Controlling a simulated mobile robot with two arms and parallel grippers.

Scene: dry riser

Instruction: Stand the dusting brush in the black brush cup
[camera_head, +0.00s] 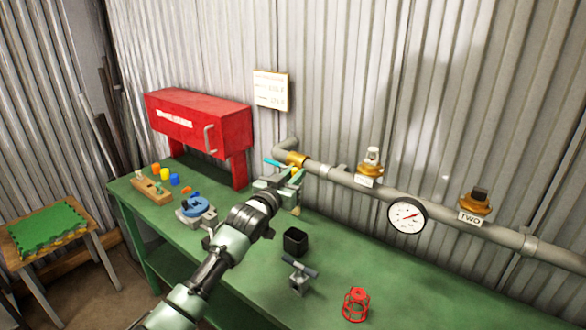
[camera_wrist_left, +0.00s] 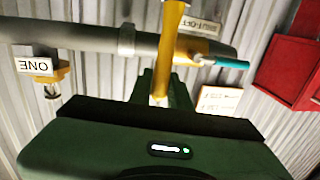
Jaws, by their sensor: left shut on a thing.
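My left gripper (camera_head: 292,178) is above the green bench near the wall pipe, shut on the yellow handle of the dusting brush (camera_head: 296,211). In the left wrist view the brush handle (camera_wrist_left: 172,40) runs from between the fingers (camera_wrist_left: 160,98) to the top edge; that view is upside down, so it points downward. Its far end is cut off there. In the head view a small pale end shows below the gripper; the rest is largely hidden. The black brush cup (camera_head: 295,241) stands on the bench below the gripper, apart from the brush. My right gripper is not in view.
A grey piece with a dark bar (camera_head: 299,278) and a red cage (camera_head: 356,304) stand near the cup. Left are a blue round item (camera_head: 195,205), a wooden block (camera_head: 152,190) and a red cabinet (camera_head: 198,122). The pipe (camera_head: 335,181) with a gauge (camera_head: 407,215) runs behind.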

